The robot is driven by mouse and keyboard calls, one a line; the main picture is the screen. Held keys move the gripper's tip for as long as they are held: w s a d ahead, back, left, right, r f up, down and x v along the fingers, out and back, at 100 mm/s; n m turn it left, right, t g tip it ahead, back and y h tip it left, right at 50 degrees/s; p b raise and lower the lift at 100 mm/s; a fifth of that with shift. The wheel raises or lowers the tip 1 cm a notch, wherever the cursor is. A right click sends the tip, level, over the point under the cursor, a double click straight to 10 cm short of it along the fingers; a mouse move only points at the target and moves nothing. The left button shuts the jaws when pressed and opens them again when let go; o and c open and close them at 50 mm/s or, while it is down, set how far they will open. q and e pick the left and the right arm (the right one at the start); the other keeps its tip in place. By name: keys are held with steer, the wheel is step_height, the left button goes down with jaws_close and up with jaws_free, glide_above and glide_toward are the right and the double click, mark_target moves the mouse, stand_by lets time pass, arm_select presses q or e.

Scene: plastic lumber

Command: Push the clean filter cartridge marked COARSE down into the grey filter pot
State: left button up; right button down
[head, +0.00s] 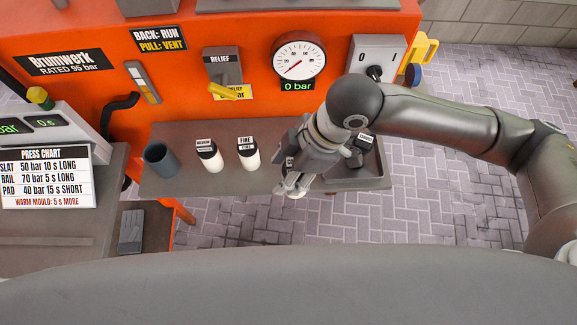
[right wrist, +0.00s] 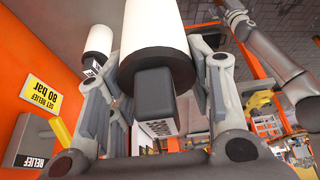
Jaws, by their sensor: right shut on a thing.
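The grey filter pot (head: 158,172) stands upright at the left end of the shelf in the head view. My right gripper (head: 290,188) is at the shelf's front edge, right of the pot and apart from it. In the right wrist view my right gripper (right wrist: 155,95) is shut on a white filter cartridge (right wrist: 153,25) with a black end cap and a black block-shaped tab. The head view largely hides this cartridge behind the gripper. My left gripper is not in view.
A cartridge apparently marked MEDIUM (head: 208,158) and one marked FINE (head: 248,155) stand between pot and gripper. A dark tray (head: 372,184) with a dark labelled item is at the shelf's right. The orange machine (head: 185,85), with its yellow relief lever (head: 222,91), rises behind.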

steer(key=shift+r+p, duration=1.3)
steer(key=shift+p, duration=0.05)
